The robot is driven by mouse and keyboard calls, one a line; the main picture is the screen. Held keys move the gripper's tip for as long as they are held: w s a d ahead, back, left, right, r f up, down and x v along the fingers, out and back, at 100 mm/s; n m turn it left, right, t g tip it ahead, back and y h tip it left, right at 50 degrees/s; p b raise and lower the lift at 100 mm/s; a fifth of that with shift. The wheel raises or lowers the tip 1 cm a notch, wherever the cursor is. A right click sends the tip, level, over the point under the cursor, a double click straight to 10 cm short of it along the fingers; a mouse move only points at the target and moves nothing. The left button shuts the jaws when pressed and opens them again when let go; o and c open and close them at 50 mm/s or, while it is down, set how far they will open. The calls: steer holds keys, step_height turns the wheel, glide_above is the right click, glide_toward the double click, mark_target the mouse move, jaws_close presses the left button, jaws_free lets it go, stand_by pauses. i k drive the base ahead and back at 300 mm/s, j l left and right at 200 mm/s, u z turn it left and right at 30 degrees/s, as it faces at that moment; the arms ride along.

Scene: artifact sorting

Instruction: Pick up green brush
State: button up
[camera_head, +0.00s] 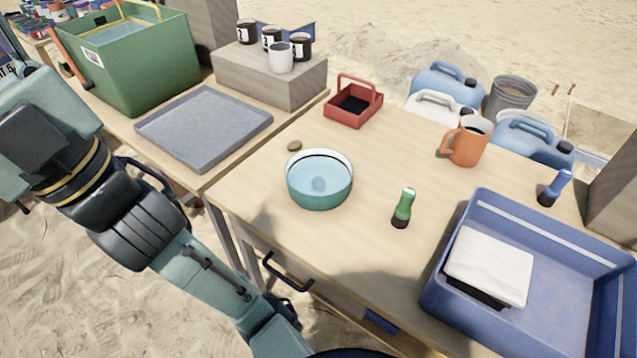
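The green brush (404,206) stands upright on the wooden table, green handle up and dark bristle end down. It is right of the teal bowl (320,195) and left of the blue bin, apart from both. My arm shows along the left side of the view, away from the brush. My gripper is not visible in this view.
A blue bin (450,262) with a folded white cloth (488,265) stands at the right. A blue brush (555,188), an orange mug (467,144) and a red caddy (354,100) are farther back. A grey tray (205,127) lies left. Table around the green brush is clear.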

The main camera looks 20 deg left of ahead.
mark_target(403, 212)
steer(key=k, duration=0.25)
steer(key=k+z, duration=0.2)
steer(key=z, duration=0.15)
steer(key=k+l+z, duration=0.1)
steer(key=z, duration=0.25)
steer(key=j+z, duration=0.15)
steer(key=z, duration=0.2)
steer(key=j+z, duration=0.15)
steer(key=z, duration=0.25)
steer(key=k+j+z, duration=0.1)
steer(key=z, duration=0.25)
steer(key=k+j, duration=0.1)
steer(key=j, duration=1)
steer(key=k+j, duration=0.15)
steer(key=j, duration=0.4)
steer(key=k+j, duration=0.1)
steer(key=j, duration=0.4)
steer(key=i, duration=0.4)
